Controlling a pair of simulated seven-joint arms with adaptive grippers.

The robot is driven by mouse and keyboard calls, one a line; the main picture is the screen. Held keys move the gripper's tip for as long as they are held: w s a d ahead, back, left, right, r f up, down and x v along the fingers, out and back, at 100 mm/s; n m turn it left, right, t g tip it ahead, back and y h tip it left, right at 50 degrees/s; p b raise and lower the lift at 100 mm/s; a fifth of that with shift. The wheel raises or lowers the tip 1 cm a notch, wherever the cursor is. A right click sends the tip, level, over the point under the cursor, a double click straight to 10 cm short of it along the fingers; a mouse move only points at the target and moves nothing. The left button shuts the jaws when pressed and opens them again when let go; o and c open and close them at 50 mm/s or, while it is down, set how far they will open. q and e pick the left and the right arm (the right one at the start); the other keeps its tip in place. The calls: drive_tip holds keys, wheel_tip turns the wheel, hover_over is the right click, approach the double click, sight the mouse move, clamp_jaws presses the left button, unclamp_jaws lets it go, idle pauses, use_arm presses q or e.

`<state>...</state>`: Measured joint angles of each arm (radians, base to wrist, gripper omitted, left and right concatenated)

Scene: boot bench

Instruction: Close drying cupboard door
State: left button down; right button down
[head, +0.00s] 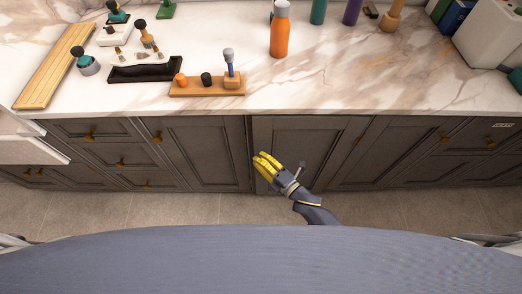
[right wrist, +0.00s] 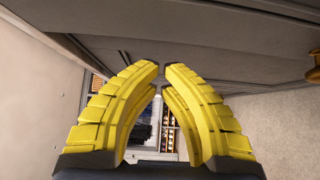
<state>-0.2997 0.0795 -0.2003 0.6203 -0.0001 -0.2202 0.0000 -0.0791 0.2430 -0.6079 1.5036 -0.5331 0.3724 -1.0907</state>
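Grey panelled cupboard doors run below the counter in the head view. The door behind my right gripper (head: 268,163) is a grey panel (head: 310,132) with a dark line along its left edge. I cannot tell for certain whether it is the drying cupboard door or how far it stands open. My right gripper's yellow fingers are at that door's left edge; contact is unclear. In the right wrist view, the fingertips (right wrist: 162,67) nearly meet with nothing seen between them, and a grey panel (right wrist: 225,55) spans above them. My left gripper is not in view.
The marble counter (head: 380,75) holds an orange bottle (head: 280,32), a wooden brush stand (head: 205,90) and a black tray (head: 145,72). Brass knobs (head: 157,138) stick out from neighbouring fronts. A strip of tiled floor (head: 130,208) lies clear before the cabinets.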

drive_tip(key=v, duration=1)
drive_tip(key=s+d+f+m+g+h, duration=0.25)
drive_tip(key=d+f+m, duration=0.3)
drive_tip(key=f, duration=0.45)
drive_tip(key=s+d+f+m+g+h, duration=0.1)
drive_tip(key=s+d+f+m+h, duration=0.35)
drive_tip(key=f, duration=0.55)
drive_tip(key=s+d+f+m+g+h, duration=0.1)
drive_tip(key=d+f+m+h, duration=0.2)
drive_tip(key=d+f+m, duration=0.55)
drive_tip(key=s+d+f+m+g+h, duration=0.1)
drive_tip(key=s+d+f+g, duration=0.1)
drive_tip(key=s+f, duration=0.5)
drive_tip(key=s+d+f+m+g+h, duration=0.1)
drive_tip(key=s+d+f+m+g, duration=0.15)
drive_tip(key=s+f, duration=0.45)
drive_tip(key=s+a+f+m+g, duration=0.1)
drive_tip(key=s+a+g, duration=0.1)
drive_tip(key=s, duration=1.1)
drive_tip(key=shift+s+a+g+h, duration=0.2)
drive_tip(key=shift+a+g+h, duration=0.1)
drive_tip(key=shift+a, duration=0.5)
